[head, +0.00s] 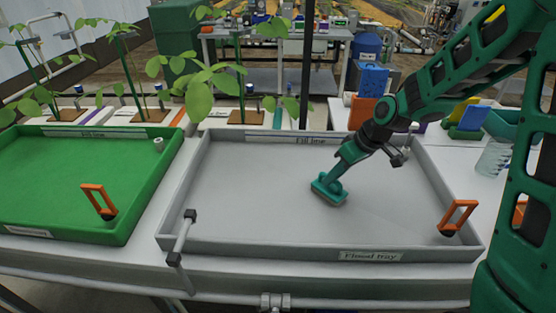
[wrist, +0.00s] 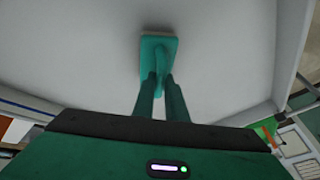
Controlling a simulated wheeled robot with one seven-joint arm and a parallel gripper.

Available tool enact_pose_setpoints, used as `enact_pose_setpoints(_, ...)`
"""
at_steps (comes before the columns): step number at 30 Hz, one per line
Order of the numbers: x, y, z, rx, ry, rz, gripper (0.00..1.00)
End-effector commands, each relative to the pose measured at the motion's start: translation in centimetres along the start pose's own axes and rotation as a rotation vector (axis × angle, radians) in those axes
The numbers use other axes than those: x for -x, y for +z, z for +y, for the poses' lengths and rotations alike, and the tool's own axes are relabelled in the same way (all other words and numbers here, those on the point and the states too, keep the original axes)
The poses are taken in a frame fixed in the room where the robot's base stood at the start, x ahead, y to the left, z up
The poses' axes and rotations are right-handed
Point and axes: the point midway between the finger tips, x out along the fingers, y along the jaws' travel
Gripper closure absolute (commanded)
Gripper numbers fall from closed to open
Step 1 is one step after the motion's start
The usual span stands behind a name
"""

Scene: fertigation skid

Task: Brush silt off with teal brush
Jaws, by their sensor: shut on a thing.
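The teal brush (head: 329,188) is inside the grey flood tray (head: 230,243), right of the tray's middle. It is at or just above the tray floor; I cannot tell if its bristles touch. My gripper (head: 345,166) is shut on the brush from above, tilted down to the left. The wrist view shows the brush head (wrist: 158,52) beyond the two fingers (wrist: 161,98), over the pale tray floor (wrist: 225,60). No clear patch of silt shows on the tray floor in either view.
An orange handle (head: 458,216) stands at the tray's front right corner and a grey pipe fitting (head: 181,238) at its front left. A green tray (head: 60,180) lies to the left. Potted seedlings (head: 246,117) stand behind. A clear bottle (head: 492,157) stands at right.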

Motion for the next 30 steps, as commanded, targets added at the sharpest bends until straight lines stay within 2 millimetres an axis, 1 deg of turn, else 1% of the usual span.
enact_pose_setpoints(2, 0.3, -0.2, -0.1, 0.001, 0.000, 0.000, 1.00)
enact_pose_setpoints(5, 2.6, -1.2, -0.6, 0.006, 0.003, 0.004, 1.00)
enact_pose_setpoints(21, 6.5, -3.1, -1.9, 0.010, -0.002, 0.000, 1.00)
enact_pose_setpoints(25, 7.1, -3.4, -2.1, 0.010, -0.002, -0.001, 1.00)
enact_pose_setpoints(30, 7.4, -3.5, -2.2, 0.010, -0.003, -0.002, 1.00)
